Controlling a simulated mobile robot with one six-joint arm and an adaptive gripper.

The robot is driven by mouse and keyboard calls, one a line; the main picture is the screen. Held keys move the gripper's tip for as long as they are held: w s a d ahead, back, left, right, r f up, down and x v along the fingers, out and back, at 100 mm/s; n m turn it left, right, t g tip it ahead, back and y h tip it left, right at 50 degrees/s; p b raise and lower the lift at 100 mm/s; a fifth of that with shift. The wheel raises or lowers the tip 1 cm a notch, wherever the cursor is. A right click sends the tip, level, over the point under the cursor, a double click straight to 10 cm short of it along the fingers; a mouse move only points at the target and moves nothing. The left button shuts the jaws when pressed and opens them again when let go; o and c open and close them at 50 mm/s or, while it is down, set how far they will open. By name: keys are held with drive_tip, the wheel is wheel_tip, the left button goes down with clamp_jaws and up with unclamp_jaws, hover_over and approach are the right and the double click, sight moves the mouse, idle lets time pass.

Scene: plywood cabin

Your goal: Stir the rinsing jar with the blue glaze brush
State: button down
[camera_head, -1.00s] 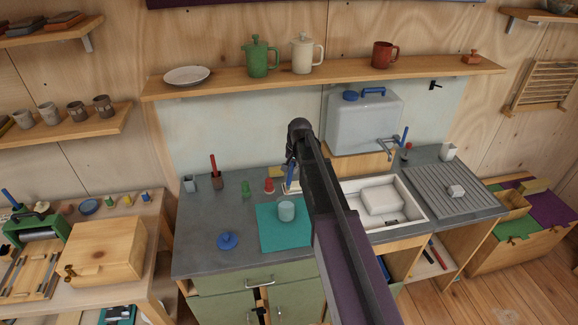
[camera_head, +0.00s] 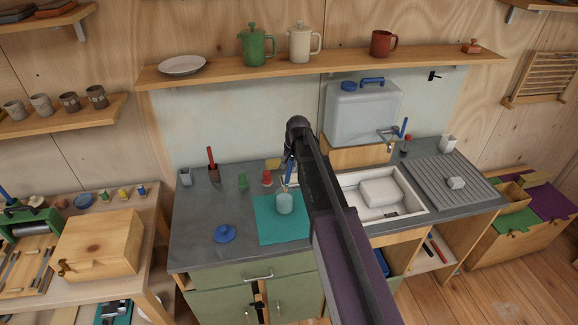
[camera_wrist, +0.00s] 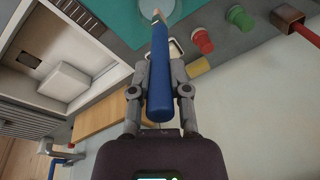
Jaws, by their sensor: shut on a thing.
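My gripper (camera_wrist: 158,78) is shut on the blue glaze brush (camera_wrist: 160,85), its fingers on either side of the blue handle. The brush points down and away from the gripper, and also shows in the head view (camera_head: 291,179). The pale rinsing jar (camera_head: 284,205) stands upright on a teal mat (camera_head: 268,233); the top edge of the wrist view shows part of it (camera_wrist: 147,7). The brush's lower end is at the jar's mouth. I cannot tell how far inside it is. My arm hides the counter to the right of the jar.
Green (camera_head: 243,182) and red (camera_head: 267,178) stoppered pots and a brown pot with a red-handled tool (camera_head: 213,168) stand behind. A sink (camera_head: 405,205) is at right.

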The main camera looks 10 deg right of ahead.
drive_tip(key=shift+s+d+f+b, duration=0.1)
drive_tip(key=shift+f+b, duration=0.8)
drive_tip(key=shift+f, duration=0.2)
wheel_tip(320, 180, down, 7)
drive_tip(key=b, duration=0.6)
drive_tip(key=shift+w+a+r+b, duration=0.2)
drive_tip(key=shift+w+a+b, duration=0.05)
drive_tip(key=shift+w+b, duration=0.1)
drive_tip(key=shift+w, duration=0.15)
